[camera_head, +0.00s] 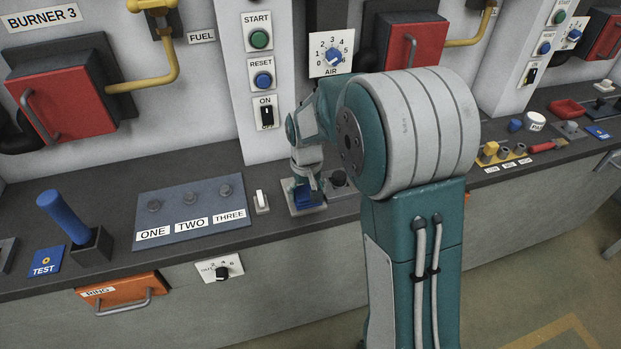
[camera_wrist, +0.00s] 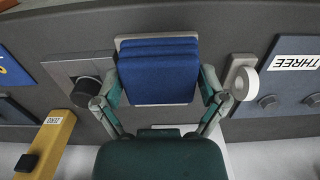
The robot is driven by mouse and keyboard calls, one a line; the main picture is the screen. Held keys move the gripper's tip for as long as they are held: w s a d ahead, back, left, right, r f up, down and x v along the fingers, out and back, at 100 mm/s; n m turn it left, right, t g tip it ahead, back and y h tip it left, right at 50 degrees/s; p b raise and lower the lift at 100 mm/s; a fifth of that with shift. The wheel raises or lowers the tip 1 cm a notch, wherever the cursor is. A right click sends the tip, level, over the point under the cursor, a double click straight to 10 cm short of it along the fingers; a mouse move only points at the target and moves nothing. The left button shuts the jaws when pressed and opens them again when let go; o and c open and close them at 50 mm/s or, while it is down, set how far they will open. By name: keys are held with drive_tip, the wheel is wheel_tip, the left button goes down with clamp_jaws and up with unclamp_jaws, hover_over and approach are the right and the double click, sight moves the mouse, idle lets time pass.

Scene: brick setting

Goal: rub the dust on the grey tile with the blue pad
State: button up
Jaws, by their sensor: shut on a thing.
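The blue pad (camera_wrist: 158,78) fills the middle of the wrist view, a ribbed block between the two fingers of my gripper (camera_wrist: 160,90). My gripper is shut on it. In the head view the gripper (camera_head: 305,181) points down over the pad (camera_head: 306,202). The grey tile (camera_head: 290,188) lies under the pad on the dark counter, and its light edge (camera_wrist: 126,42) shows behind the pad in the wrist view. The pad appears to be down on the tile, but contact cannot be made out. No dust is visible; the pad and gripper hide much of the tile.
A black knob (camera_wrist: 88,93) on a grey plate is close on the other side. A blue lever (camera_head: 65,217) rises farther left. The wall panel stands behind.

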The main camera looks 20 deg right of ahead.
drive_tip(key=shift+r, duration=2.55)
